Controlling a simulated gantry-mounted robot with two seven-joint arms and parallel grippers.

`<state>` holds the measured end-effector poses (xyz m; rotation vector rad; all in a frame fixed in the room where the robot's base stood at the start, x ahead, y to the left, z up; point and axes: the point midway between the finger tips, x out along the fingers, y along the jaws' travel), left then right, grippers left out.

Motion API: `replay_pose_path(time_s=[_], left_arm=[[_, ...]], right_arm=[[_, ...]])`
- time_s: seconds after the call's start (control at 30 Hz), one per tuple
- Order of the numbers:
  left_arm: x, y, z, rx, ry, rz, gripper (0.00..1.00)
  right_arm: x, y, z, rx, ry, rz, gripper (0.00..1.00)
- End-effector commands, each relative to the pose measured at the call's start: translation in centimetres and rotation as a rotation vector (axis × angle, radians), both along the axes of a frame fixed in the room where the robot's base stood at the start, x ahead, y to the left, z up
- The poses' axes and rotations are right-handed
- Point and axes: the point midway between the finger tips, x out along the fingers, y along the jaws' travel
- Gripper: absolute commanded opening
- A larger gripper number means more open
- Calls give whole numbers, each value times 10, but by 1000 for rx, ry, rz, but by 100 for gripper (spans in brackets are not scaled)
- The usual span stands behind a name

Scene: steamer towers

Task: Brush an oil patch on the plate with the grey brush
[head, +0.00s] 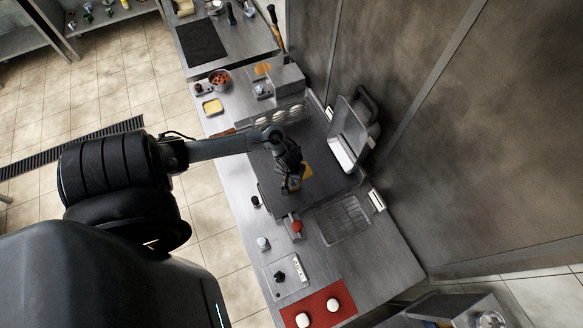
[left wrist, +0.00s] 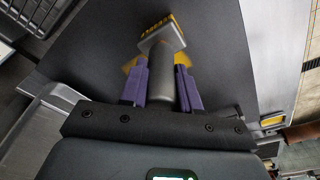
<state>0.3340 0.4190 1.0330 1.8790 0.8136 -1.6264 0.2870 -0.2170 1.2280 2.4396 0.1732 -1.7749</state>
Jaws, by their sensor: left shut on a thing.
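My left gripper (head: 290,180) is over the dark flat plate (head: 318,130) in the head view. In the left wrist view its purple fingers (left wrist: 163,74) are shut on the grey handle of the brush (left wrist: 182,90). The brush has a grey metal collar and yellow bristles pointing away from the gripper. A yellow oil patch (left wrist: 133,63) shows on the plate beside and partly behind the brush. A yellow area, likely the patch (head: 306,171), also shows by the gripper in the head view. Whether the bristles touch the plate is unclear. My right gripper is out of view.
An open-lidded press (head: 346,145) stands on the plate's right side. A rack with several white round pieces (head: 280,115) is behind it. A wall rises at right.

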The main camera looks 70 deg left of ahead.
Motion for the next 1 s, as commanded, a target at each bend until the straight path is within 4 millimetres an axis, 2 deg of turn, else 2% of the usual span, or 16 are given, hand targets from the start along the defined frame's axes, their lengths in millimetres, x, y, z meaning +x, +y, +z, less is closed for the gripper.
replay_pose_path(time_s=[0.27, 0.7, 1.0], left_arm=[[5, 0, 0, -1, -1, 1, 0], [31, 1, 2, 0, -2, 1, 0], [33, 1, 2, 1, -1, 0, 0]], right_arm=[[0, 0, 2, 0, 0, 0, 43], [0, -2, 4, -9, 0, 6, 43], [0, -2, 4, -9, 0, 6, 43]])
